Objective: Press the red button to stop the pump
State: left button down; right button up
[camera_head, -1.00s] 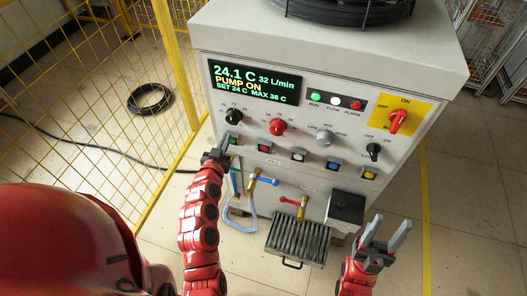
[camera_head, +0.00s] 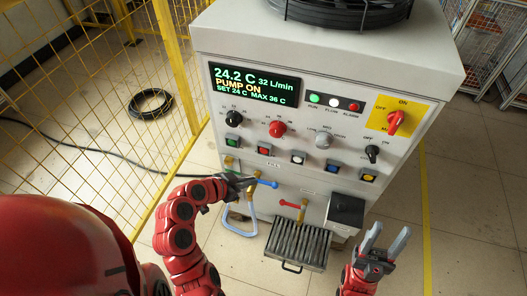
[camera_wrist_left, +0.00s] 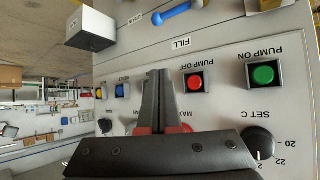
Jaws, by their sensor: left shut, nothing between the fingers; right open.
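The red button (camera_head: 263,149) sits in a dark square frame on the front panel, right of the green button (camera_head: 232,141). In the left wrist view the red button (camera_wrist_left: 195,82) is labelled PUMP OFF and the green button (camera_wrist_left: 263,74) PUMP ON, both upside down. My left gripper (camera_head: 243,182) is shut and empty, below the red button in the head view and apart from it. In the wrist view its closed fingers (camera_wrist_left: 157,85) lie left of the red button. My right gripper (camera_head: 386,240) is open and empty, low at the right. The display (camera_head: 253,85) reads PUMP ON.
A blue-handled valve (camera_head: 264,183) is beside my left fingertips, and a red-handled valve (camera_head: 291,205) is further right. Knobs (camera_head: 277,129) sit above the button row. A yellow fence (camera_head: 90,110) stands left.

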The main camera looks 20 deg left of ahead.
aim_at(264, 150)
pick_arm(q)
jog(key=w+p, duration=0.1)
jog(key=w, duration=0.8)
jog(key=shift+d+p, duration=0.15)
jog(key=shift+p, duration=0.15)
dwell(1.8)
jog(key=shift+w+b, duration=0.35)
jog(key=shift+b, duration=0.1)
